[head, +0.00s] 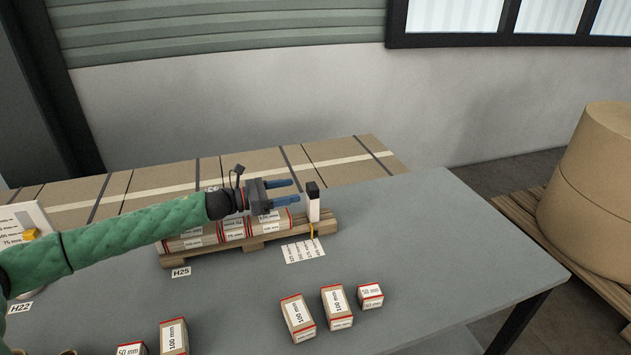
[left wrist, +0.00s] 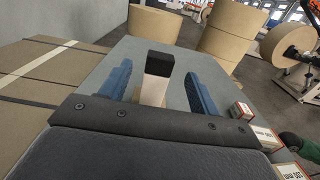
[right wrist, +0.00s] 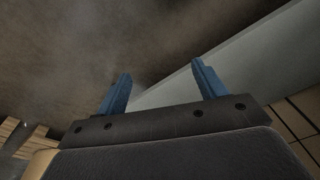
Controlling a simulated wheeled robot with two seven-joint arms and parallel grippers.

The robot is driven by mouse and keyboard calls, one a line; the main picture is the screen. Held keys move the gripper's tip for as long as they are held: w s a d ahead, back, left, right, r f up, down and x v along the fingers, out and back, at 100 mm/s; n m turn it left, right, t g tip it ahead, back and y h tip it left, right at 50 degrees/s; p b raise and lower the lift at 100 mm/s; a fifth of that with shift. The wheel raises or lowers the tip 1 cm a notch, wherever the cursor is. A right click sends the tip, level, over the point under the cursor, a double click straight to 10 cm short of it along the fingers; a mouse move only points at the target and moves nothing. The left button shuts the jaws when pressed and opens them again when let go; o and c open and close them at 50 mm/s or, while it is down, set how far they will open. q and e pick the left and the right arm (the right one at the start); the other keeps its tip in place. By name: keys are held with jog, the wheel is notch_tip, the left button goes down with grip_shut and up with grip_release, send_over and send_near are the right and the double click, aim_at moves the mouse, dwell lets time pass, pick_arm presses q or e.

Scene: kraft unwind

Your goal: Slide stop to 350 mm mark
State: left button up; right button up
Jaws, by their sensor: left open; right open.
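The stop (head: 313,205) is an upright pale block with a black top at the right end of a wooden rail on the grey table. In the left wrist view the stop (left wrist: 157,75) stands between and beyond the blue fingertips. My left gripper (head: 283,191) is open, its fingers pointing at the stop from the left, above the boxes on the rail. A white label sheet (head: 303,250) with lines of print lies in front of the stop; its marks are too small to read. My right gripper (right wrist: 160,85) is open and empty, away from the stop.
Labelled boxes (head: 233,232) fill the wooden pallet-like rail (head: 262,243) left of the stop. Loose 100 mm boxes (head: 298,316) and a 50 mm box (head: 370,295) stand at the front. The table (head: 430,230) is clear on the right.

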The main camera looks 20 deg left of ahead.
aim_at(308, 187)
pick_arm(q)
jog(key=shift+w+d+r, duration=0.1)
jog(key=shift+d+r, duration=0.05)
jog(key=shift+d, duration=0.05)
jog(key=p+x, duration=0.3)
jog(key=x, duration=0.3)
jog(key=shift+w+d, duration=0.1)
jog(key=shift+d, duration=0.1)
jog(key=shift+w+d, duration=0.15)
jog(key=shift+d, duration=0.1)
pick_arm(e)
jog(key=s+d+f, duration=0.1)
jog(key=s+f, duration=0.2)
jog(key=f, duration=1.1)
jog(key=shift+d, duration=0.3)
pick_arm(q)
jog(key=shift+c, duration=0.2)
